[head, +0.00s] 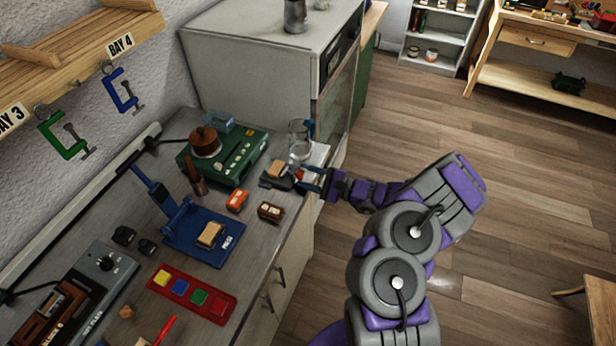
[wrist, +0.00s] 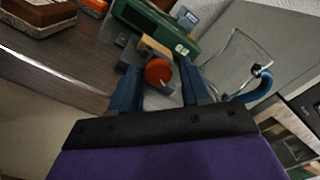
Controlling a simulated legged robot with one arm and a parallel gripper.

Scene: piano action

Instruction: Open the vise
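The small dark grey vise (head: 272,182) sits near the front edge of the bench, with a wooden block (head: 278,168) at its jaws. In the wrist view the vise (wrist: 128,54) shows its round red knob (wrist: 158,72) facing me, with the wooden block (wrist: 152,46) behind it. I cannot tell how tightly the jaws hold the block. My gripper (head: 308,180) is at the knob side of the vise. In the wrist view my gripper (wrist: 160,82) is open, with one blue finger on each side of the knob. Contact with the knob cannot be told.
A clear glass jug (head: 299,140) with a blue handle stands close behind my gripper; it also shows in the wrist view (wrist: 238,62). A green device (head: 238,160) is behind the vise. An orange box (head: 237,200) and a brown box (head: 270,211) lie nearby.

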